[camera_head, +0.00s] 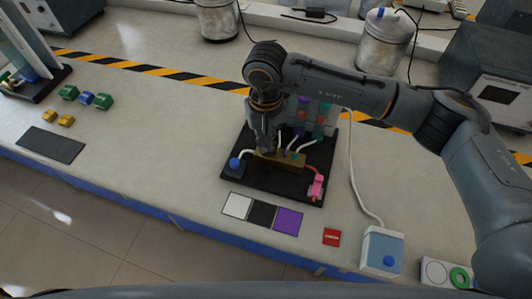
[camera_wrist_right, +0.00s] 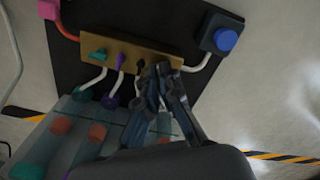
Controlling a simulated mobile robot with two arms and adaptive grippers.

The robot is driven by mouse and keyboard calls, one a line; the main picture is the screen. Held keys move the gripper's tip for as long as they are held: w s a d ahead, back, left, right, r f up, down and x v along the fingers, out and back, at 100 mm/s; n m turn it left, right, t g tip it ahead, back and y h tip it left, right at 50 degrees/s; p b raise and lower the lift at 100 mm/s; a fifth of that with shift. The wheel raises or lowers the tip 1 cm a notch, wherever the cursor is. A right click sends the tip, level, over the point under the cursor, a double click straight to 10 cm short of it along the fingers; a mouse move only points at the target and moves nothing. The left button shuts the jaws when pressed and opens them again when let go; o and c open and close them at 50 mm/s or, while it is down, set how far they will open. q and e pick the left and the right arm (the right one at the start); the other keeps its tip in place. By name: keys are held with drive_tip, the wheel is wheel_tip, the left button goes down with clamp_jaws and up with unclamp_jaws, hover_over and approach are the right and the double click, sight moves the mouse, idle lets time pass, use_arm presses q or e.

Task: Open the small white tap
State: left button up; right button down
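A brass manifold block (camera_head: 290,161) sits on a black board (camera_head: 232,182) on the bench. It also shows in the right wrist view (camera_wrist_right: 88,41), with a green tap (camera_wrist_right: 98,54) and a purple tap (camera_wrist_right: 120,62) on it. A small pale bit beside the fingertips (camera_wrist_right: 140,66) may be the white tap; most of that spot is hidden. My right gripper (camera_head: 266,148) reaches down at the left part of the manifold. In the wrist view its fingertips (camera_wrist_right: 157,70) are close together at the manifold's edge; whether they grip anything is unclear. My left gripper is out of view.
On the board are a blue button (camera_head: 234,163), a pink part (camera_head: 317,186) and upright tubes (camera_head: 325,118) behind the manifold. White, black and purple squares (camera_head: 262,214), a red block (camera_head: 332,237) and a blue-buttoned box (camera_head: 382,250) lie in front.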

drive_tip(key=shift+f, duration=0.1)
drive_tip(key=n+b, duration=0.1)
drive_tip(key=b, duration=0.1)
drive_tip(key=n+b, duration=0.4)
drive_tip(key=shift+f, duration=0.25)
drive_tip(key=shift+n+b, duration=0.6)
drive_tip(key=shift+r+n, duration=0.15)
drive_tip(key=shift+n, duration=0.15)
drive_tip(key=shift+r, duration=0.1)
drive_tip(key=c, duration=1.9)
unclamp_jaws()
drive_tip(key=shift+o, duration=0.2)
drive_tip(key=shift+r, duration=0.1)
